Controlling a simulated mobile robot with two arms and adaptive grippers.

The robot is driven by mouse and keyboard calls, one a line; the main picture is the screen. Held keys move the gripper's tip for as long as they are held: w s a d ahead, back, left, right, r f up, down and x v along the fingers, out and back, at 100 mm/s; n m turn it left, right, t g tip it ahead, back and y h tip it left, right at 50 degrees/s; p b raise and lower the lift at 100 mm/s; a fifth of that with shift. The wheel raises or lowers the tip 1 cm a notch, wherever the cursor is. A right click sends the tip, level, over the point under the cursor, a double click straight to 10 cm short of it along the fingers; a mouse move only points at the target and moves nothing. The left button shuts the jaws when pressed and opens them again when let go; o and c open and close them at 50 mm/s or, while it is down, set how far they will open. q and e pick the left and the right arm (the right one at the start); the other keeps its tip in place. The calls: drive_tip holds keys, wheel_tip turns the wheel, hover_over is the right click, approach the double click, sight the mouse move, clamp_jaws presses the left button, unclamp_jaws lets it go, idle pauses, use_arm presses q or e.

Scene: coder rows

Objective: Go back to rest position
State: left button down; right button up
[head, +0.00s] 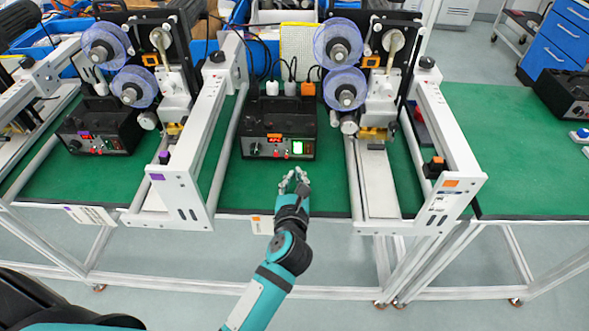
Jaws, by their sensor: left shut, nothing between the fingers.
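My left gripper (294,178) is at the end of the teal arm that comes up from the bottom of the head view. It is shut and empty, over the front part of the green table top (325,190). It is in front of a black control box (276,135) with a red display and a lit green switch, and apart from it. My right gripper does not show.
Coder machines with white frames (200,150) and (440,120) stand to both sides of my gripper. Another black control box (100,125) sits at the left. Green table (520,130) at the right is mostly clear. A blue drawer cabinet (560,40) stands behind.

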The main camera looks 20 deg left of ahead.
use_arm(q)
drive_tip(key=shift+s, duration=0.3)
drive_tip(key=s+d+r+m+t+h, duration=0.25)
drive_tip(key=r+m+h, duration=0.25)
drive_tip(key=m, duration=0.5)
drive_tip(key=s+d+r+m+t+h, duration=0.2)
drive_tip(key=d+r+m+h, duration=0.3)
drive_tip(key=m, duration=0.4)
drive_tip(key=s+d+f+m+g+h, duration=0.4)
drive_tip(key=s+f+m+g, duration=0.4)
drive_tip(key=m, duration=0.7)
drive_tip(key=s+a+f+m+g+y, duration=0.4)
drive_tip(key=s+a+f+y, duration=0.1)
drive_tip(key=s+a, duration=0.25)
drive_tip(key=s+a+f+m+g+y, duration=0.35)
drive_tip(key=s+a+f+y, duration=0.2)
drive_tip(key=a, duration=0.35)
wheel_tip(320, 180, down, 24)
drive_tip(key=s+g, duration=0.1)
drive_tip(key=g, duration=0.1)
drive_tip(key=s+a+f+g, duration=0.1)
drive_tip(key=s+a+f, duration=0.1)
drive_tip(key=s+f, duration=1.6)
drive_tip(key=shift+a+f+h, duration=0.15)
drive_tip(key=shift+a+h, duration=0.1)
drive_tip(key=shift+h, duration=0.1)
